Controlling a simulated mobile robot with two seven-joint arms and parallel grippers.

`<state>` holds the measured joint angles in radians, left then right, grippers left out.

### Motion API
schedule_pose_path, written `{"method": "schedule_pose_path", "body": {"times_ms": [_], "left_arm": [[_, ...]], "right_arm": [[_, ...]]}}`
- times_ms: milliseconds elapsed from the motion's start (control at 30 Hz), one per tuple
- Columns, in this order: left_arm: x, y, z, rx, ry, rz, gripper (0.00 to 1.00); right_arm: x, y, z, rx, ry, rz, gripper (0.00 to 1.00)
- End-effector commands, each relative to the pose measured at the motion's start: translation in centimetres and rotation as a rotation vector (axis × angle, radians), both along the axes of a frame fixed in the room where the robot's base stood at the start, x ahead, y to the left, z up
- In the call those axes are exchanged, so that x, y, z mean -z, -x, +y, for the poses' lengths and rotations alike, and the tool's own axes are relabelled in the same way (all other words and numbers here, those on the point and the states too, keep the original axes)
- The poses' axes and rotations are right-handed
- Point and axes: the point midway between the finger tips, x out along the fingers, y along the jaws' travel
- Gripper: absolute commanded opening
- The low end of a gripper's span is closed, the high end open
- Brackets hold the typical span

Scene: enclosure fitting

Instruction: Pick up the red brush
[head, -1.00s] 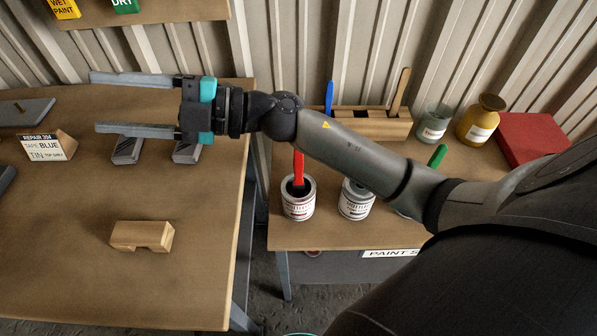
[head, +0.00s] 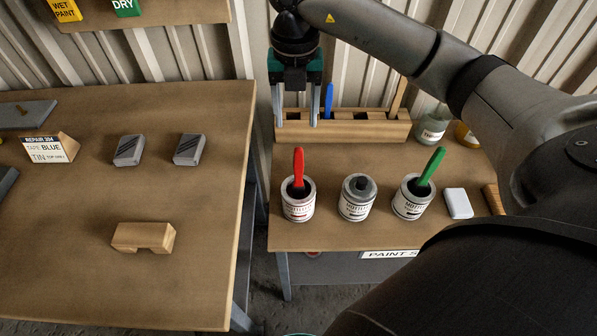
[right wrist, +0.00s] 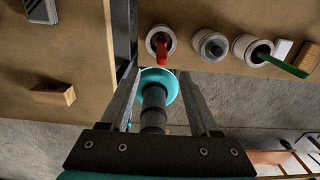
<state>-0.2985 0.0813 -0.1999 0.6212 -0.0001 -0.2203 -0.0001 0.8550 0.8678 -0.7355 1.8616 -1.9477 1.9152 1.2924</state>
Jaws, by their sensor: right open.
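The red brush (head: 298,167) stands in a white tin (head: 298,203) at the front left of the paint table, its handle pointing up. My right gripper (head: 296,122) is open and empty, fingers pointing down, above the back left of that table in front of the wooden brush rack. It is behind and above the red brush and apart from it. In the right wrist view the red brush (right wrist: 161,50) shows beyond the open fingers (right wrist: 160,85), in its tin (right wrist: 160,32). My left gripper does not show in the head view.
A grey-lidded tin (head: 358,200) and a tin with a green brush (head: 430,167) stand right of the red brush. The rack (head: 345,130) holds a blue brush (head: 328,100). A gap separates the left table (head: 200,230), with its wooden block (head: 142,237), from the paint table.

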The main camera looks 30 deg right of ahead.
Motion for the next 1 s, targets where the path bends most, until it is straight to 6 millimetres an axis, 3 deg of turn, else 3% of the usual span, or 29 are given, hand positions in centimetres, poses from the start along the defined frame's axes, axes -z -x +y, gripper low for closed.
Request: {"method": "schedule_pose_path", "body": {"times_ms": [300,633,1000], "left_arm": [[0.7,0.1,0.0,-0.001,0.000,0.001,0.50],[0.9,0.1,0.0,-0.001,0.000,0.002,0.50],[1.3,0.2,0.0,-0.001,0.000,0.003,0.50]], "right_arm": [[6.9,0.2,0.1,-0.004,-0.003,0.006,0.62],[9.7,0.3,0.1,-0.005,-0.004,0.003,0.62],[14.3,0.7,-0.1,-0.005,-0.005,0.002,0.62]]}}
